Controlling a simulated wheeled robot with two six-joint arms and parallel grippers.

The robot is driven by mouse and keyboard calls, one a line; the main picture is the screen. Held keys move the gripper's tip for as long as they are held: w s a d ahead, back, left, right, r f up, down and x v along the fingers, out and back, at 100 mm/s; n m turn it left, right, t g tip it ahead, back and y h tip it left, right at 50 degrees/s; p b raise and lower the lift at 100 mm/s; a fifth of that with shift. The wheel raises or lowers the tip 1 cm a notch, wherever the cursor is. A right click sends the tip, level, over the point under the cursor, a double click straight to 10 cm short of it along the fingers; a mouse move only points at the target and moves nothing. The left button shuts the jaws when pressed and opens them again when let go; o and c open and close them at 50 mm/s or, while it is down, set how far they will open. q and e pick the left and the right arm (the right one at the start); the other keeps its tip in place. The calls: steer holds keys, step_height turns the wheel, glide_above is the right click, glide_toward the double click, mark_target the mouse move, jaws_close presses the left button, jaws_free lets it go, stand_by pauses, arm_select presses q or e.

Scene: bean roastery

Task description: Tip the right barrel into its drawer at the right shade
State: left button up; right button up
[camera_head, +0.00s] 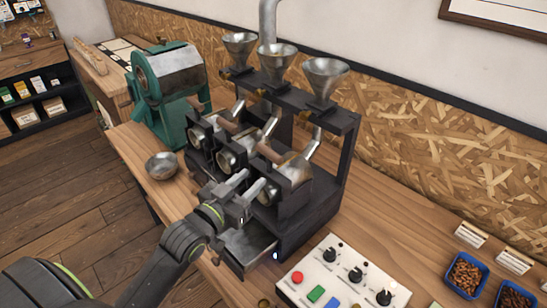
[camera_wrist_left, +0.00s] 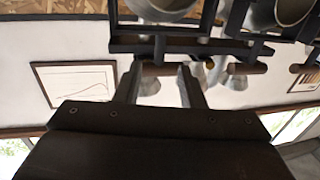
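A black roaster stands on the wooden counter with three metal barrels in a row. The right barrel (camera_head: 296,170) is a tan and steel drum in the nearest bay, partly hidden by its dark frame. A metal drawer (camera_head: 250,243) sticks out low at the front, below my left gripper. My left gripper (camera_head: 256,179) is in front of the right barrel, its two fingers apart and pointing at the machine. In the left wrist view a brown wooden handle (camera_wrist_left: 164,69) lies by the fingertips (camera_wrist_left: 160,72); contact cannot be told. My right gripper is out of view.
Three funnels (camera_head: 277,56) stand on top of the roaster. A steel bowl (camera_head: 162,167) and a green machine (camera_head: 168,90) are to the left. A control box (camera_head: 335,285) with knobs and coloured buttons is at the front. Blue bean trays (camera_head: 466,275) are at right.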

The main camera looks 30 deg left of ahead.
mark_target(273, 159)
arm_select(q)
steer(key=w, duration=0.3)
steer(key=w+d+p, duration=0.1)
steer(key=w, duration=0.6)
steer(key=shift+d+p, duration=0.2)
steer(key=shift+p, duration=0.2)
steer(key=shift+c, duration=0.4)
jaws_close()
